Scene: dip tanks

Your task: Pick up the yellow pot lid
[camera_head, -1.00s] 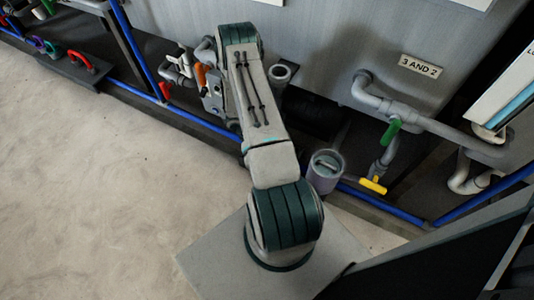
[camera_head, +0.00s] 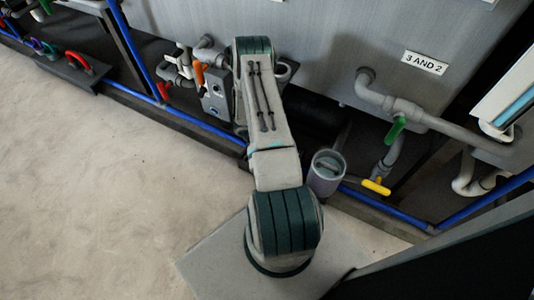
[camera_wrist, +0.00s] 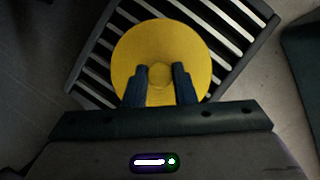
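The yellow pot lid (camera_wrist: 159,38) is a round disc in the middle of the wrist view, with a small round knob at its centre. My gripper (camera_wrist: 160,73) has its two dark fingers at either side of this knob, close against it with hardly any gap. The gripper looks shut on the knob. The lid overlaps a slatted rack behind it; I cannot tell whether it touches the rack. In the head view my arm hides the gripper and the lid is not visible.
The dark rack (camera_wrist: 245,30) has light slats. In the head view, grey tanks with pipes, a green valve handle (camera_head: 396,131) and a yellow valve handle (camera_head: 376,187) stand at the right. A grey cylindrical container (camera_head: 325,174) is beside my arm. Pale floor (camera_head: 100,190) is clear at the left.

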